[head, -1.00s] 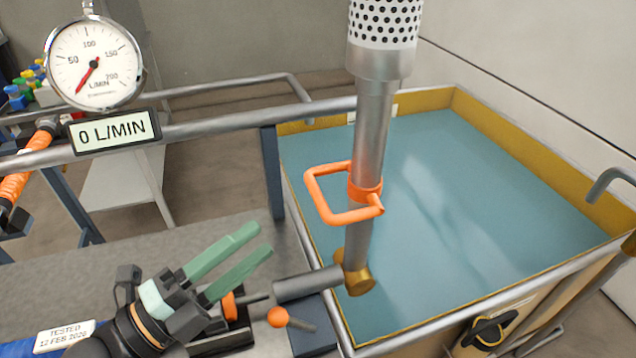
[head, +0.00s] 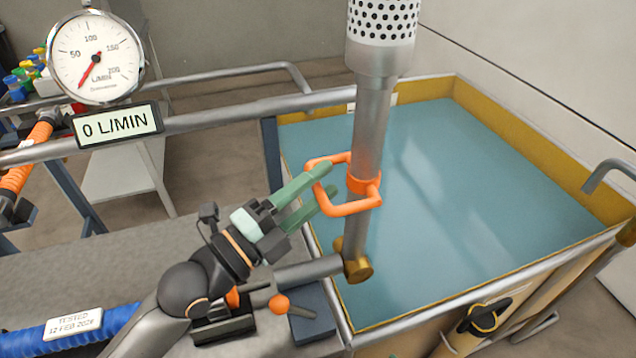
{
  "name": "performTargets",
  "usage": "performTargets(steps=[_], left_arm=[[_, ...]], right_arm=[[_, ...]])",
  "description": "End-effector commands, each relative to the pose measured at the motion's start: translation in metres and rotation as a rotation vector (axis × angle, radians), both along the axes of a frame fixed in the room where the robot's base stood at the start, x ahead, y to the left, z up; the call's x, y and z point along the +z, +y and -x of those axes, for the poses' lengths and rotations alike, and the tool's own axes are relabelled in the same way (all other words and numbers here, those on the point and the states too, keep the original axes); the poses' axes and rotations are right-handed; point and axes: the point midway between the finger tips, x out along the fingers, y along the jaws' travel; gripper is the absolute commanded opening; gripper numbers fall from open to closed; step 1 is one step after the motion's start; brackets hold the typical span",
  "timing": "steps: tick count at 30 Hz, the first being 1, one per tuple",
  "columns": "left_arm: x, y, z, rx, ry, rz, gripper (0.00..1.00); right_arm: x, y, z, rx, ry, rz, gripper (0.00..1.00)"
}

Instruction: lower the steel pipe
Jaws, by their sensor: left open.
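The steel pipe (head: 371,130) stands upright over the water tank, with a perforated strainer (head: 383,22) at its top and a brass elbow (head: 357,266) at its foot. An orange loop handle (head: 350,209) sticks out from its middle toward the left. My left gripper (head: 325,186) has green fingers, open, at the left side of the handle. The fingertips overlap the handle's left bar in the picture; whether they touch it I cannot tell. My right gripper is not in view.
The tank (head: 536,150) holds blue-green water inside a yellow rim. A small lever with an orange knob (head: 279,304) stands just below my left wrist. A gauge (head: 96,58) and a 0 L/MIN display (head: 117,124) are at upper left. A metal rail (head: 230,117) runs behind the arm.

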Motion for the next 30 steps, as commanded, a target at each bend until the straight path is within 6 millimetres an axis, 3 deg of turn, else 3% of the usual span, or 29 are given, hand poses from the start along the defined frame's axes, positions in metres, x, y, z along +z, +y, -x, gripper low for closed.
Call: performTargets(steps=[8,21,30], left_arm=[[0.0001,-0.0007,-0.0004,0.000,0.000,0.000,0.47],[0.0000,-0.0005,-0.0003,0.000,0.000,0.000,0.00],[-0.0001,-0.0005,-0.0003,0.000,0.000,0.000,0.00]], right_arm=[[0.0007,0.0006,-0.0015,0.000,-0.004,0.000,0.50],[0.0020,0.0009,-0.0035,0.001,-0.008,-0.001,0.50],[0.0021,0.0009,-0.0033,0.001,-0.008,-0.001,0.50]])
